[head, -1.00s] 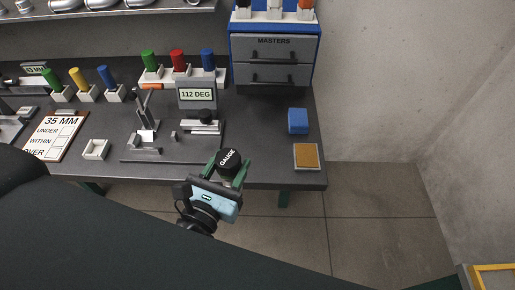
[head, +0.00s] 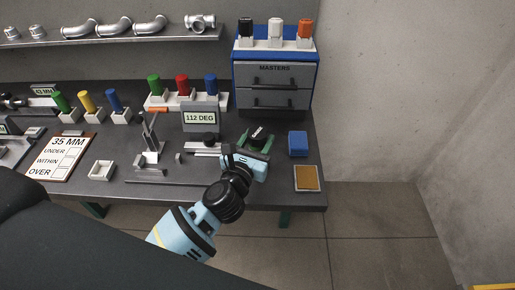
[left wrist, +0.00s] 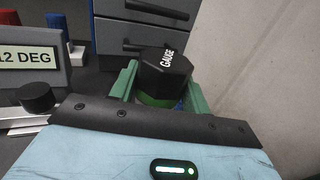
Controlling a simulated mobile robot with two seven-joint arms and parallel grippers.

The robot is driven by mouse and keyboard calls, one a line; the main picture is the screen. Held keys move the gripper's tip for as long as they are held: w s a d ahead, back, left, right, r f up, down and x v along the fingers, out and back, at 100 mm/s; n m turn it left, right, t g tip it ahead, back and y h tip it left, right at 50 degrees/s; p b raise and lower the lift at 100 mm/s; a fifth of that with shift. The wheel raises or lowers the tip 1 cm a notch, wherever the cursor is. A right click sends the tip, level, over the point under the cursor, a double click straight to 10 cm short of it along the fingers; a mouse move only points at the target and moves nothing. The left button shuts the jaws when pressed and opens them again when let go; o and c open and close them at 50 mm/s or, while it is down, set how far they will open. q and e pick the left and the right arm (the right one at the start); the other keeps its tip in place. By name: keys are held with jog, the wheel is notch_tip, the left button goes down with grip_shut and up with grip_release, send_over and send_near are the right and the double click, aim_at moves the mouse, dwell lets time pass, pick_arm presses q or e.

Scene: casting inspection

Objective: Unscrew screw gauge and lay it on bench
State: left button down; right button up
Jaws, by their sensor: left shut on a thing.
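The screw gauge shows as a black faceted cap (left wrist: 165,72) marked GAUGE, with a green band under it, in the left wrist view. It also shows in the head view (head: 257,133). My left gripper (head: 257,144) is shut on it, its green fingers (left wrist: 155,90) on either side of the cap. The gauge is over the right part of the dark bench (head: 240,190), in front of the drawer unit. I cannot tell whether its underside touches the bench. My right gripper is not in view.
A grey drawer unit (head: 277,72) marked MASTERS stands behind. A blue block (head: 298,144) and a tan-topped pad (head: 306,178) lie to the right. A 112 DEG display (head: 199,118) and a metal fixture (head: 150,150) stand to the left.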

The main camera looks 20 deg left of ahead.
pick_arm(q)
jog(key=shift+f+b, duration=0.65)
jog(key=shift+f, duration=1.2)
jog(key=c, duration=0.9)
grip_release()
jog(key=shift+c, duration=0.2)
jog(key=shift+o, duration=1.2)
